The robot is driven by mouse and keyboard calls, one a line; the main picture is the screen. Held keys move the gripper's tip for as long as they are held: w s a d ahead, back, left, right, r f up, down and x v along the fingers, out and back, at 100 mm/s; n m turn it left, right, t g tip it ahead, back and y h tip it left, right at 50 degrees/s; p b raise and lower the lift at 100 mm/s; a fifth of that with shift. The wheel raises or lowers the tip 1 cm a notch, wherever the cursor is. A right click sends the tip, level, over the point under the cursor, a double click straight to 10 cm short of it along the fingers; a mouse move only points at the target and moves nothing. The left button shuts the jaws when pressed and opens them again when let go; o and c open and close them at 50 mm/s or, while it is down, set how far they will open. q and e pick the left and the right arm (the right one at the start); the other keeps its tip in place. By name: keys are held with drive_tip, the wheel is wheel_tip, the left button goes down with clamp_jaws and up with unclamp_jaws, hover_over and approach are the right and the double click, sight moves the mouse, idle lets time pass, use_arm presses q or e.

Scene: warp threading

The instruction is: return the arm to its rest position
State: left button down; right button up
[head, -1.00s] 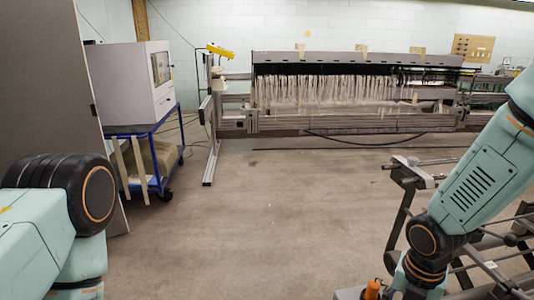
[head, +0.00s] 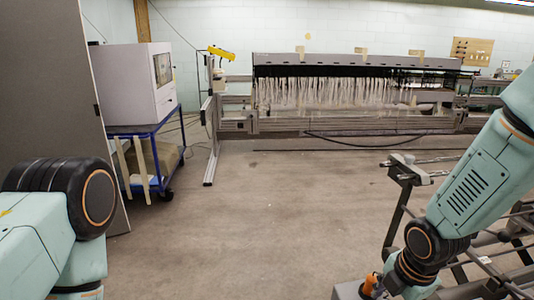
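My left arm (head: 60,225) comes in at the lower left, pale green with a black joint ringed in orange. My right arm (head: 478,180) comes in from the right and slopes down to a black joint at the lower right, in front of a metal frame. Neither gripper shows in the head view; both lie outside the picture or behind the arm links. I cannot tell whether either holds anything.
A long loom-like machine (head: 355,60) with hanging pale threads stands at the back. A blue cart (head: 148,128) carries a white box (head: 140,85) at the left. A metal rod frame (head: 397,215) stands at the lower right. The middle floor (head: 260,220) is clear.

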drive_tip(key=s+a+f+m+t+b, duration=0.1)
drive_tip(key=s+f+m, duration=0.2)
drive_tip(key=f+m, duration=0.35)
drive_tip(key=s+a+f+m+b, duration=0.1)
drive_tip(key=s+a+f+m, duration=0.15)
drive_tip(key=m, duration=0.75)
drive_tip(key=s+f+m+g+b, duration=0.1)
drive_tip(key=s+f+m, duration=0.1)
drive_tip(key=s+f, duration=0.2)
drive_tip(key=s+d+f+m+g+b, duration=0.1)
drive_tip(key=s+f, duration=0.3)
drive_tip(key=s, duration=0.6)
drive_tip(key=s+f+m+g+b, duration=0.1)
drive_tip(key=s+f+m+b, duration=0.1)
drive_tip(key=s+f, duration=0.3)
drive_tip(key=s+m, duration=0.1)
drive_tip(key=s, duration=0.2)
drive_tip(key=shift+d, duration=0.35)
drive_tip(key=shift+f, duration=0.1)
drive_tip(key=shift+c, duration=1.3)
